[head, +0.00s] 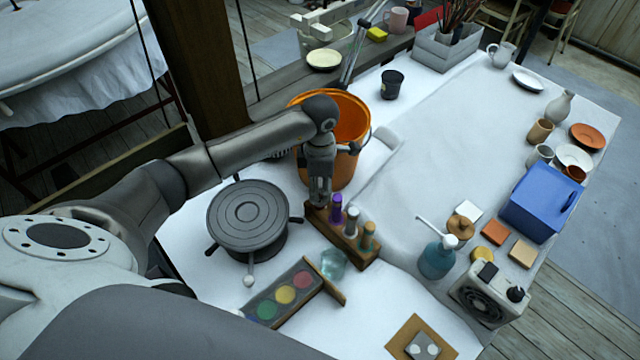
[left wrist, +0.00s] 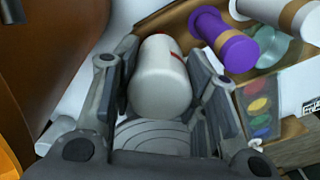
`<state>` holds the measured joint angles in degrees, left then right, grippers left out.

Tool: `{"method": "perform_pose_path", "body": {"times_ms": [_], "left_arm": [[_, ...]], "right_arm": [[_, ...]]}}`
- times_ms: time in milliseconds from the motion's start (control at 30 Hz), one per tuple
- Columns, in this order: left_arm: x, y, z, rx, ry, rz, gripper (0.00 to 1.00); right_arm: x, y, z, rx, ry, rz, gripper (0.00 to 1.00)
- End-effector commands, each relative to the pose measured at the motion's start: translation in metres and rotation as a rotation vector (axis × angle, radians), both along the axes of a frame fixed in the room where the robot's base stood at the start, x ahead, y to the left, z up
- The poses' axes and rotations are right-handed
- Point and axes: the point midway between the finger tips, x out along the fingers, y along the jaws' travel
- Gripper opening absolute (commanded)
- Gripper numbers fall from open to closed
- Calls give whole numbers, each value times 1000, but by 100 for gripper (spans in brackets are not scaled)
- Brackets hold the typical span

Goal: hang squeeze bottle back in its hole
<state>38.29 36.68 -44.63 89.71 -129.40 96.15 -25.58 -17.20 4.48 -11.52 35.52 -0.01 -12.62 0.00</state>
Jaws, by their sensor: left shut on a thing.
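My left gripper (head: 320,200) points down at the left end of a wooden rack (head: 345,241). In the left wrist view, its fingers (left wrist: 165,100) are shut around a white squeeze bottle with a red band (left wrist: 161,80). The rack also shows there (left wrist: 181,22), right behind the bottle. I cannot tell whether the bottle sits in a hole; its lower part is hidden. A purple bottle (head: 336,209), a white one (head: 351,222) and an amber-and-green one (head: 368,236) stand in the rack. My right gripper is not in view.
A dark turntable (head: 248,215) is left of the rack and an orange bucket (head: 350,120) behind it. A glass cup (head: 332,264) and paint palette (head: 285,292) are in front. The cloth-covered table centre is clear.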

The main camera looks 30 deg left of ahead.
Motion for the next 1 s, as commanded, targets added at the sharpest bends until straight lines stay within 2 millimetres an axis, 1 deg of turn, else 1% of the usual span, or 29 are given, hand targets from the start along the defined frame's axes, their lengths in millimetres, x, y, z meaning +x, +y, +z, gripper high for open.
{"method": "perform_pose_path", "body": {"times_ms": [233, 1000], "left_arm": [[0, 0, -3, 1, -1, 0, 34], [0, 0, -15, -1, -1, 0, 34]], "right_arm": [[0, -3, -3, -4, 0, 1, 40], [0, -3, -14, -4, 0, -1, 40]]}}
